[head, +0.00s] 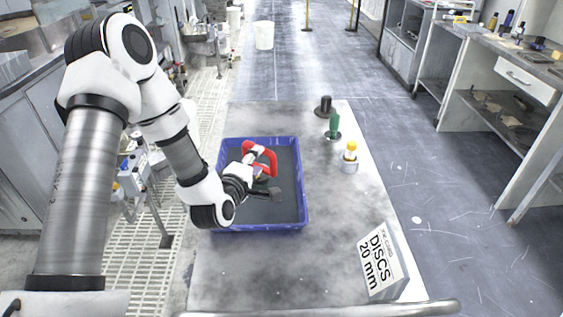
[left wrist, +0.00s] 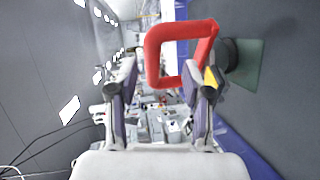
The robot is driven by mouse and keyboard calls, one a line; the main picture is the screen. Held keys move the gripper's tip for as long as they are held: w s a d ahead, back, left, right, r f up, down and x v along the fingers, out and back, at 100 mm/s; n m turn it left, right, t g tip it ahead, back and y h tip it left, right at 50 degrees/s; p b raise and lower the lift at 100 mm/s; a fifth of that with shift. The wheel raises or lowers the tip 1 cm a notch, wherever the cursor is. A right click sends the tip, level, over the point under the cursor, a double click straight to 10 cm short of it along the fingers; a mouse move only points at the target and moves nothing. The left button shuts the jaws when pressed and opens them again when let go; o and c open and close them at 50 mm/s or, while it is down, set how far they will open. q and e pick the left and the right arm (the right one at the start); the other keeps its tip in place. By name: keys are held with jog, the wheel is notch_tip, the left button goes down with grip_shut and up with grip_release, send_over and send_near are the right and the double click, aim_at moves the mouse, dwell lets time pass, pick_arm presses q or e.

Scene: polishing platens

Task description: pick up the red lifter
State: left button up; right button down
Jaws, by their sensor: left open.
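The red lifter (head: 271,158) is in the blue tray (head: 303,200), its red loop handle showing at the tray's middle. My left gripper (head: 259,179) is over the tray, close beside the lifter, and partly hides it. In the left wrist view the red handle of the lifter (left wrist: 180,31) stands just beyond the fingertips. The left gripper (left wrist: 160,72) is open there, with a gap between its fingers and nothing clearly held. A dark round part and a small yellow part show at the handle's right side. My right gripper is not in view.
On the table (head: 340,215), right of the tray, stand a dark cylinder (head: 324,106), a green-topped item (head: 334,125) and a yellow-capped bottle (head: 350,157). A white box marked DISCS 20 mm (head: 381,262) stands at the near right. The tabletop between tray and box is clear.

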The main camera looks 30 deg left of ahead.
aim_at(259, 163)
pick_arm(q)
jog(key=shift+w+a, duration=0.25)
jog(key=shift+w, duration=0.1)
jog(key=x, duration=0.1)
jog(key=p+x, duration=0.1)
jog(key=x, duration=0.3)
jog(key=shift+a+r+p, duration=0.25)
jog(key=shift+p, duration=0.15)
jog(key=shift+s+a+r, duration=0.1)
jog(key=shift+s+r, duration=0.1)
jog(key=shift+s, duration=0.05)
jog(key=c, duration=0.5)
grip_shut()
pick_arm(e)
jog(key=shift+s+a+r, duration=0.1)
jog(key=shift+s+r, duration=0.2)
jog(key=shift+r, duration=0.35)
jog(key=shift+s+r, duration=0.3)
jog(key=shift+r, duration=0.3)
